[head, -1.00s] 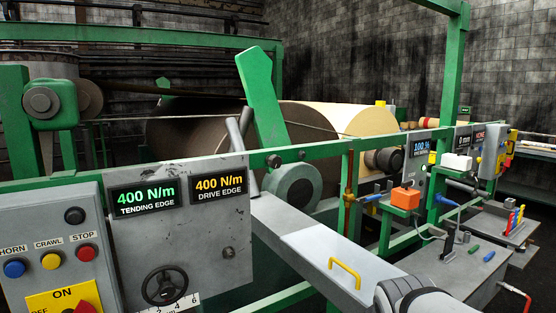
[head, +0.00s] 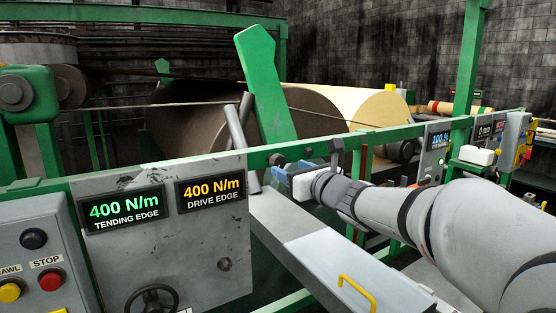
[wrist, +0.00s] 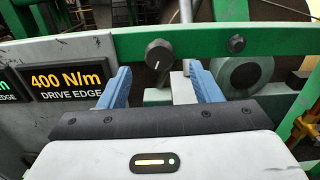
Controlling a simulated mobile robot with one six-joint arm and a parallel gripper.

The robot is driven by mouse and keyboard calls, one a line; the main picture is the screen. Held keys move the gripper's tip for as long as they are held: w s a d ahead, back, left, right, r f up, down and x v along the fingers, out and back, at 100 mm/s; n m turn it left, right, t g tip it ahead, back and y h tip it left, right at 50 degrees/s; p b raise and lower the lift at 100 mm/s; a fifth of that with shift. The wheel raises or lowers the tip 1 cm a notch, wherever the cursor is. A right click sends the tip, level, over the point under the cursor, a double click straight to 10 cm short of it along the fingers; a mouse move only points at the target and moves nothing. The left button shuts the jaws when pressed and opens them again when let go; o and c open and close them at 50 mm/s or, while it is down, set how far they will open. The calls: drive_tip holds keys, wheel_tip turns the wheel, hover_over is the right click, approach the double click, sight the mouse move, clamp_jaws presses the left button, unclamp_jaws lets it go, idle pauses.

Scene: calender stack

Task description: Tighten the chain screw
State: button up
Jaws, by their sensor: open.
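A dark round knob with a pale index line (wrist: 159,54) sits on the green rail (wrist: 200,42) and may be the chain screw; I see no label on it. A smaller dark bolt head (wrist: 236,44) is to its right. In the head view the knob (head: 277,159) is just beyond my gripper (head: 291,168). In the wrist view my gripper (wrist: 160,68) is open and empty, its blue fingers pointing at the rail. The knob appears between and slightly above the fingertips; contact cannot be seen.
The tending edge display (head: 124,208) and drive edge display (head: 210,190) both read 400 N/m. A handwheel (head: 152,300) is below them. A green slanted lever (head: 265,85) and large roll (head: 350,105) stand behind the rail. A grey ledge with a yellow handle (head: 357,290) lies below my arm.

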sight(280, 163)
drive_tip(key=p+x, duration=0.1)
drive_tip(key=x, duration=0.6)
drive_tip(key=shift+p, duration=0.35)
